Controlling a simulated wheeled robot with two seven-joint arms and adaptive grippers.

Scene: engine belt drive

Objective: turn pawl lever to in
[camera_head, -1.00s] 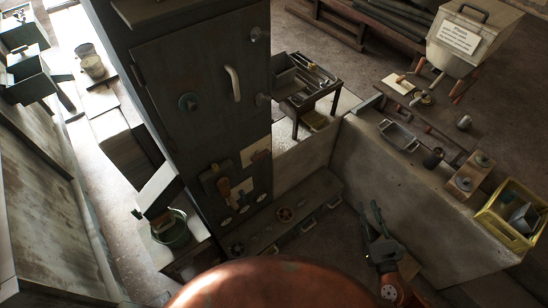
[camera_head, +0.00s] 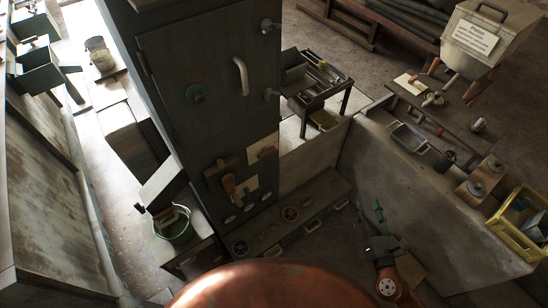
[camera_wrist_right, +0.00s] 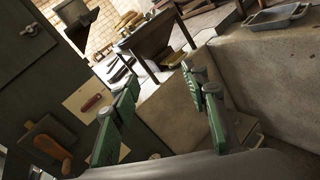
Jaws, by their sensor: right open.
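A tall dark cabinet (camera_head: 205,110) stands left of centre in the head view. Low on its front are a wooden-handled lever (camera_head: 230,187) on a dark plate and a pale plate (camera_head: 263,149) with a small reddish handle. I cannot tell which is the pawl lever. In the right wrist view, the wooden handle (camera_wrist_right: 53,148) is at lower left and the reddish handle (camera_wrist_right: 92,103) is above it. My right gripper (camera_head: 374,228) is to the right of the cabinet, apart from both. Its green-sided fingers (camera_wrist_right: 160,88) are spread and empty. My left gripper is out of view.
A concrete wall (camera_head: 420,200) stands right of my right gripper, with a metal tray (camera_head: 409,138) and a yellow crate (camera_head: 522,222) on top. A small tool table (camera_head: 318,85) stands behind.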

